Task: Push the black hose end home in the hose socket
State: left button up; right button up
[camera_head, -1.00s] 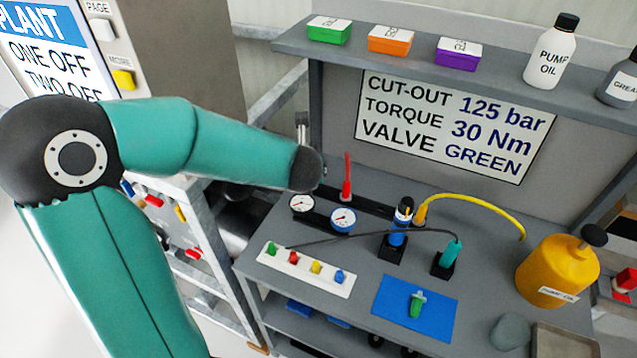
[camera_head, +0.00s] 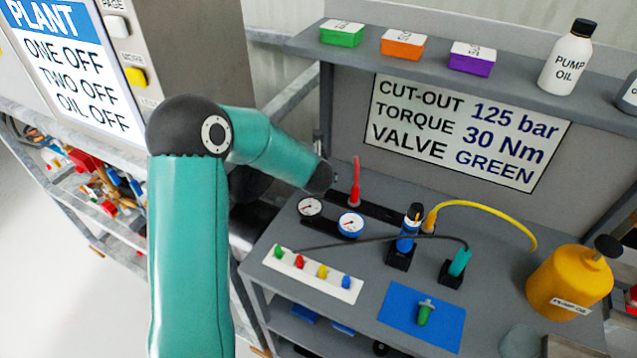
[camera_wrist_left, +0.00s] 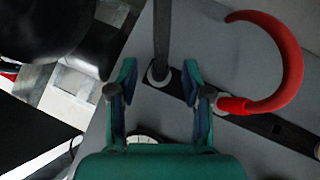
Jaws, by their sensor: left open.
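In the left wrist view a dark upright hose (camera_wrist_left: 162,40) stands in a pale ring (camera_wrist_left: 158,76) on a black rail (camera_wrist_left: 260,124). I take it as the black hose end and its socket; how deep it sits I cannot tell. My left gripper (camera_wrist_left: 162,92) is open and empty, one finger on each side of the hose's line. I cannot tell the gap to it. In the head view my left arm hides the gripper; the rail (camera_head: 385,210) shows behind the gauges. My right gripper is not in view.
A red hose (camera_wrist_left: 290,60) curves up from the rail close to my right-hand finger. Two gauges (camera_head: 350,223), a blue-bodied part (camera_head: 406,240), a yellow hose (camera_head: 485,207) and a white strip of coloured plugs (camera_head: 312,275) stand nearby. A blue mat (camera_head: 395,318) lies in front.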

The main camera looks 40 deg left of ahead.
pick_arm(q)
jog(key=shift+x, duration=1.15)
grip_shut()
jog(key=shift+r, duration=0.15)
notch_tip(320, 180, up, 10)
jog(key=p, duration=0.3)
